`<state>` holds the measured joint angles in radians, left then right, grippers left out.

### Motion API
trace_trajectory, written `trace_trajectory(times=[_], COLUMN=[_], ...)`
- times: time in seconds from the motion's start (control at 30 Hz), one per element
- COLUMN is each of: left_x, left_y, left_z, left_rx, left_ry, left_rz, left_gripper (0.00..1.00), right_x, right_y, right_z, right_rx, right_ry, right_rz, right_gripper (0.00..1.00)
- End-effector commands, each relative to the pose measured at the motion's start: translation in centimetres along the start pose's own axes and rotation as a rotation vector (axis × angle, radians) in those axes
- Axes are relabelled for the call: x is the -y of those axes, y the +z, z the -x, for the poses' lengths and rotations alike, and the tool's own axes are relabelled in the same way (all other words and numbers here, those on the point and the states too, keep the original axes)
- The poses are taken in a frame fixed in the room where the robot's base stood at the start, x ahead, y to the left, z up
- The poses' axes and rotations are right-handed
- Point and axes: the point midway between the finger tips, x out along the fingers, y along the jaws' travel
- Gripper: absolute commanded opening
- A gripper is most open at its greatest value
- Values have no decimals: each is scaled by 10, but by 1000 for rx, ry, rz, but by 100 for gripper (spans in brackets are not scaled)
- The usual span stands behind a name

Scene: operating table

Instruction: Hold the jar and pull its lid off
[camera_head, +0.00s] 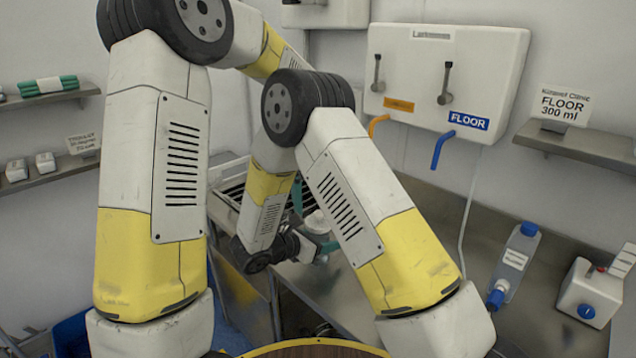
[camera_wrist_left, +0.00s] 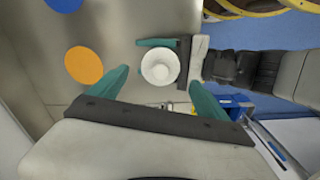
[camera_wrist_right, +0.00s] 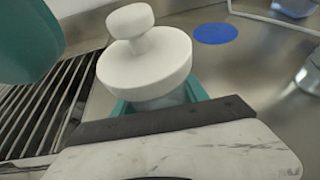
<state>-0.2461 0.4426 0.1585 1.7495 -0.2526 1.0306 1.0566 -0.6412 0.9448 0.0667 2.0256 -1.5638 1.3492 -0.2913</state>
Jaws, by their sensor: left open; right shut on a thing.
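The jar shows best in the right wrist view, where its wide white lid (camera_wrist_right: 145,65) with a round knob sits on the body (camera_wrist_right: 160,100). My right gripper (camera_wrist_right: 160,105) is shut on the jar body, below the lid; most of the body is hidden. In the head view the lid (camera_head: 317,221) is small and partly covered by my arms. My left gripper (camera_wrist_left: 158,78) is open above the jar, its teal fingers on either side of the lid (camera_wrist_left: 160,65) in the left wrist view. Contact between them cannot be told.
A metal grate (camera_wrist_right: 45,110) lies left of the jar. Blue (camera_wrist_right: 215,33) and orange (camera_wrist_left: 84,65) discs mark the steel counter. A dispenser (camera_head: 440,75) hangs on the wall. A blue-capped bottle (camera_head: 512,262) and a white box (camera_head: 590,292) are at right.

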Motion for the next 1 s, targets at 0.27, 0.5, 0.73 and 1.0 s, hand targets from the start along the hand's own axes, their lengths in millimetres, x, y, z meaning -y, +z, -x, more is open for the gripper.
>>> trace_trajectory(times=[0.27, 0.5, 0.73, 1.0], left_x=[0, 0, 0, 0], left_y=[0, 0, 0, 0], left_z=[-36, -43, -43, -43], left_rx=[1, 0, 0, 0], left_ry=[-1, 0, 0, 0], left_rz=[-1, -1, -1, -1], left_gripper=[87, 87, 74, 21], right_x=[0, 0, 0, 0], right_y=[0, 0, 0, 0], right_z=[0, 0, 0, 0], right_rx=[0, 0, 0, 0], right_ry=[0, 0, 0, 0], right_rz=[0, 0, 0, 0], right_gripper=[0, 0, 0, 0])
